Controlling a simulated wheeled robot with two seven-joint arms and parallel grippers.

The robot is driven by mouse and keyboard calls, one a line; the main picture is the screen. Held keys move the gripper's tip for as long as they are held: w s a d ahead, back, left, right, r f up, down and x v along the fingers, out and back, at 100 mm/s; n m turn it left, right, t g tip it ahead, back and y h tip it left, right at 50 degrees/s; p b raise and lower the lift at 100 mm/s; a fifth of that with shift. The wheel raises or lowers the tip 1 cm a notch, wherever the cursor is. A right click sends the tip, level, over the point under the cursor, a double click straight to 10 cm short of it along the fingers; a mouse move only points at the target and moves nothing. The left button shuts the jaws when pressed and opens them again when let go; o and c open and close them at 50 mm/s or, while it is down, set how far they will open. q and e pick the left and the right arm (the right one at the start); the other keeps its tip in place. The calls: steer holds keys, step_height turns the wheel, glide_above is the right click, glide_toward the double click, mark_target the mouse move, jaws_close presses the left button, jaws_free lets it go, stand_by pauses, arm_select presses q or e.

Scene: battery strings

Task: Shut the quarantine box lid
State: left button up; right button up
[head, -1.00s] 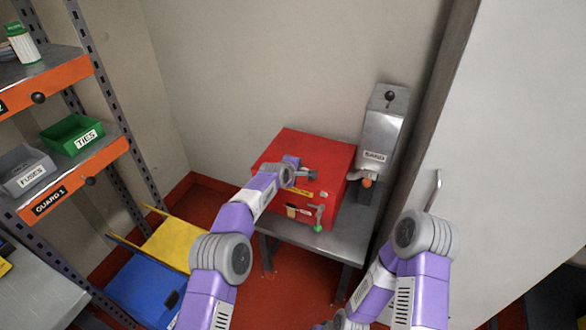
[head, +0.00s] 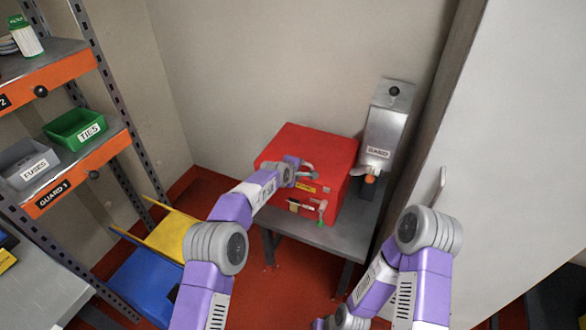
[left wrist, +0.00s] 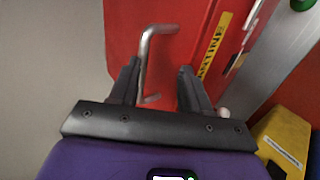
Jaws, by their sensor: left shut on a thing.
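The red quarantine box (head: 300,205) stands on a small grey table. Its lid (head: 318,143) lies over the top, and I see no clear gap from the head. My left gripper (head: 300,172) is at the lid's front edge. In the left wrist view my left gripper (left wrist: 160,88) is shut on the bent metal handle (left wrist: 146,55), which lies between its fingers against the red surface (left wrist: 185,22). A yellow label strip (left wrist: 214,47) runs beside it. A green-tipped latch (head: 321,213) hangs on the box front.
A grey dispenser (head: 388,120) with an orange knob stands right of the box. A tall pale cabinet door (head: 500,130) is at the right. Yellow (head: 172,232) and blue (head: 145,285) bins sit on the floor at left, near shelves with a green tray (head: 75,130).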

arm_select(q)
steer(key=p+v, duration=0.1)
steer(key=v, duration=0.5)
steer(key=shift+r, duration=0.25)
